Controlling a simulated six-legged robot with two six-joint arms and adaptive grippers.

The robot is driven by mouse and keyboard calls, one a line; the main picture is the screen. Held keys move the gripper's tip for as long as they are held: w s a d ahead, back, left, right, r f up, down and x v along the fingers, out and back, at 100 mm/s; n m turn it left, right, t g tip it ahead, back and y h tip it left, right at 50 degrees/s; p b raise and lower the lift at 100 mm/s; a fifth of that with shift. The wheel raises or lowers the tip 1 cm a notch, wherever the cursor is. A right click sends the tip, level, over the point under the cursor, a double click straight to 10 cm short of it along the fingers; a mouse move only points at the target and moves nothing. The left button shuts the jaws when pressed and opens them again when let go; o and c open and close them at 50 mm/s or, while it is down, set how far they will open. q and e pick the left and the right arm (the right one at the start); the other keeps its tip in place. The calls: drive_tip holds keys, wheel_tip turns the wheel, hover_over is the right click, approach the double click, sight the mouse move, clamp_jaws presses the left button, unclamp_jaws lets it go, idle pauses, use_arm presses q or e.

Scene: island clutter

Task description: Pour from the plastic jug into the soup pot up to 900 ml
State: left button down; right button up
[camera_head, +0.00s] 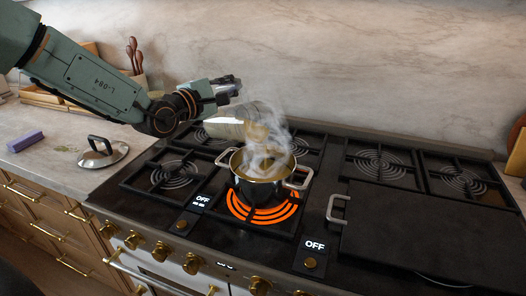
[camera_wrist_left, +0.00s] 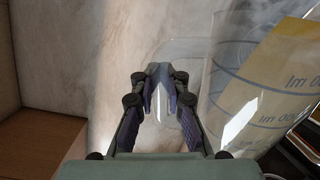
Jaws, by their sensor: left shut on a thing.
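The clear plastic jug (camera_head: 228,128) hangs tilted over the left back side of the soup pot, its mouth toward the pot. In the left wrist view the jug (camera_wrist_left: 225,85) shows volume marks and yellowish liquid inside. My left gripper (camera_head: 224,90) is shut on the jug's handle; the fingers (camera_wrist_left: 160,88) close around it in the wrist view. The soup pot (camera_head: 262,191) is metal with two side handles, stands upright on a glowing orange burner and steams. Steam blurs the jug's lip and the pot's contents; I cannot read the level. My right gripper is out of view.
A pot lid (camera_head: 103,154) and a purple block (camera_head: 25,141) lie on the left counter. Wooden spoons (camera_head: 134,55) stand behind my left arm. A dark griddle plate (camera_head: 410,235) with a metal handle covers the right front of the stove. A marble wall (camera_head: 380,60) is behind.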

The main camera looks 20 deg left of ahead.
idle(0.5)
use_arm(q)
drive_tip(key=shift+s+d+m, duration=0.1)
drive_tip(key=shift+d+m, duration=0.2)
drive_tip(key=shift+a, duration=0.15)
drive_tip(key=shift+a, duration=0.15)
idle(0.3)
drive_tip(key=shift+s+d+f+m+b, duration=0.1)
drive_tip(key=shift+d+f+m+b, duration=0.15)
drive_tip(key=shift+d+b, duration=0.2)
drive_tip(key=shift+d+f+m+b, duration=0.1)
drive_tip(key=shift+d+m+b, duration=0.2)
drive_tip(key=shift+d, duration=0.1)
drive_tip(key=a, duration=0.1)
drive_tip(key=r+n+p, duration=0.1)
drive_tip(key=a+n, duration=0.1)
drive_tip(key=shift+w+a+r, duration=0.15)
drive_tip(key=shift+w+a, duration=0.1)
drive_tip(key=shift+a, duration=0.05)
drive_tip(key=shift+a+n+p, duration=0.3)
drive_tip(key=shift+a+n, duration=0.1)
drive_tip(key=shift+n, duration=0.05)
